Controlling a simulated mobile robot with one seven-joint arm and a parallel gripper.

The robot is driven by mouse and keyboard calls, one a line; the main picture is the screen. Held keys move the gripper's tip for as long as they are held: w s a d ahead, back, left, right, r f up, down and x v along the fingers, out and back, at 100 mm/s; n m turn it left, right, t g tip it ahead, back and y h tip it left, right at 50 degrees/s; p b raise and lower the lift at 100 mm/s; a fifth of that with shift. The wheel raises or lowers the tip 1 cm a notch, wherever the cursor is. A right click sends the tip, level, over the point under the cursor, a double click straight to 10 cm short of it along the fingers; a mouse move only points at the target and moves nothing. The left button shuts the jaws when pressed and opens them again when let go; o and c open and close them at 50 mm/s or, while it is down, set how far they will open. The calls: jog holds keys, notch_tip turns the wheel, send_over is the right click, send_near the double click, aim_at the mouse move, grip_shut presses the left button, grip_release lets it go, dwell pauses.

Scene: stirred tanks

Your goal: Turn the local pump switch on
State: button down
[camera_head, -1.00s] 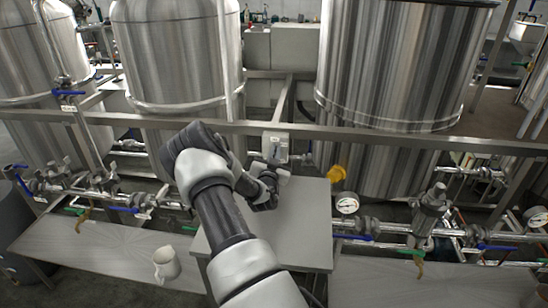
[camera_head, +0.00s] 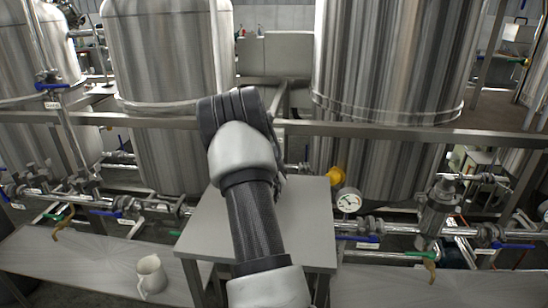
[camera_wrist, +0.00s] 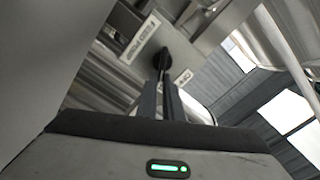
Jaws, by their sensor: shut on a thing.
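In the wrist view, a grey switch box (camera_wrist: 190,28) carries a "FEED PUMP" label (camera_wrist: 139,38), a black switch knob (camera_wrist: 162,59) and a label that seems to read "ON" (camera_wrist: 182,78). The picture is tilted. My gripper (camera_wrist: 164,80) reaches up to the knob, with its two narrow fingers close together and shut on it. The fingertips overlap the knob, so its exact pointing direction is hard to tell. In the head view, my arm hides the box and my gripper.
A grey table (camera_head: 310,215) stands below my arm. A metal rail (camera_head: 390,130) runs in front of the steel tanks (camera_head: 395,60). A yellow part (camera_head: 337,177) and a gauge (camera_head: 349,201) are to the right. A white pitcher (camera_head: 151,274) stands on the low left bench.

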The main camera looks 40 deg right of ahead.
jog(key=shift+w+a+f, duration=0.25)
jog(key=shift+a+f, duration=0.2)
jog(key=shift+f, duration=0.1)
jog(key=c, duration=1.9)
grip_release()
jog(key=shift+w, duration=0.1)
jog(key=v, duration=1.7)
jog(key=shift+s+r, duration=0.2)
jog(key=shift+s, duration=0.15)
